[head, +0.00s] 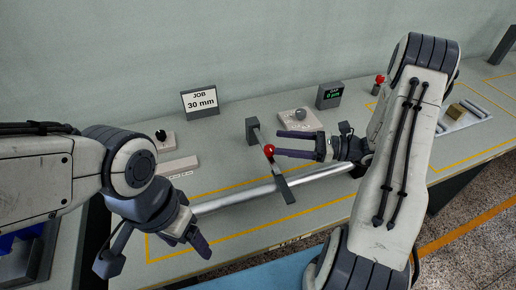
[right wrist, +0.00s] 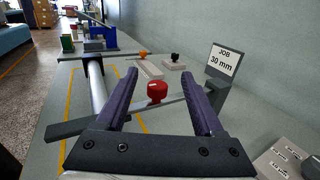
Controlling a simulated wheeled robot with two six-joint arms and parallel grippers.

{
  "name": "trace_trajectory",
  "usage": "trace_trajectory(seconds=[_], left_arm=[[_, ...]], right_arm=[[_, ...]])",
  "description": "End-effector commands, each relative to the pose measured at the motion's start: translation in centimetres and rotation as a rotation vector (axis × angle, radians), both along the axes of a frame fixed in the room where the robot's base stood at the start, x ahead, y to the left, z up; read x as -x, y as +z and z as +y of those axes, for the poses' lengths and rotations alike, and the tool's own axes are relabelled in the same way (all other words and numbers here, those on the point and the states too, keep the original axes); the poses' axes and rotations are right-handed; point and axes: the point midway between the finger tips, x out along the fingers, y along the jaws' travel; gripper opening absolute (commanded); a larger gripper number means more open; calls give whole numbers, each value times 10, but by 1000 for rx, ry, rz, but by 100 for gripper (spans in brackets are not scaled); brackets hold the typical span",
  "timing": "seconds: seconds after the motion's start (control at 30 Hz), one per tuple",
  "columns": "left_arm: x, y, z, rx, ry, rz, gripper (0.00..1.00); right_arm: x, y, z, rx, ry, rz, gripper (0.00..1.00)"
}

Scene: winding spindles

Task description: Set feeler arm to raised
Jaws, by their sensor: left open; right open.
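The feeler arm is a dark flat bar (head: 282,185) with a red ball knob (head: 269,150). It runs from a dark upright block (head: 252,130) across the metal spindle (head: 240,196). Whether it touches the spindle I cannot tell. In the right wrist view the knob (right wrist: 157,92) appears between the fingertips. My right gripper (head: 277,143) is open and empty, its fingers pointing at the knob; the head view puts the knob just at the fingertips. My left gripper (head: 188,240) is open and empty, low over the near left end of the spindle.
A "JOB 30 mm" sign (head: 199,103) and a small green-lit display (head: 330,95) stand behind. A plate with a grey knob (head: 299,120) is near my right gripper. A black-knobbed switch (head: 160,139) and a pale block (head: 178,167) sit left. A tray (head: 447,127) is far right.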

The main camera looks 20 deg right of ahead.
Motion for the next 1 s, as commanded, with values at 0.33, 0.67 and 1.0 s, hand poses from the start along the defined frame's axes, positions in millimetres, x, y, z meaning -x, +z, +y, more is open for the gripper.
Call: trace_trajectory(seconds=[0.33, 0.67, 1.0], left_arm=[[0, 11, 0, 0, 0, 0, 74], [0, 16, 0, 0, 0, 0, 74], [0, 16, 0, 0, 0, 0, 74]], right_arm=[[-17, -30, 41, 0, 9, 1, 70], [-31, -31, 68, 1, 4, 0, 70], [-31, -32, 69, 1, 2, 0, 47]])
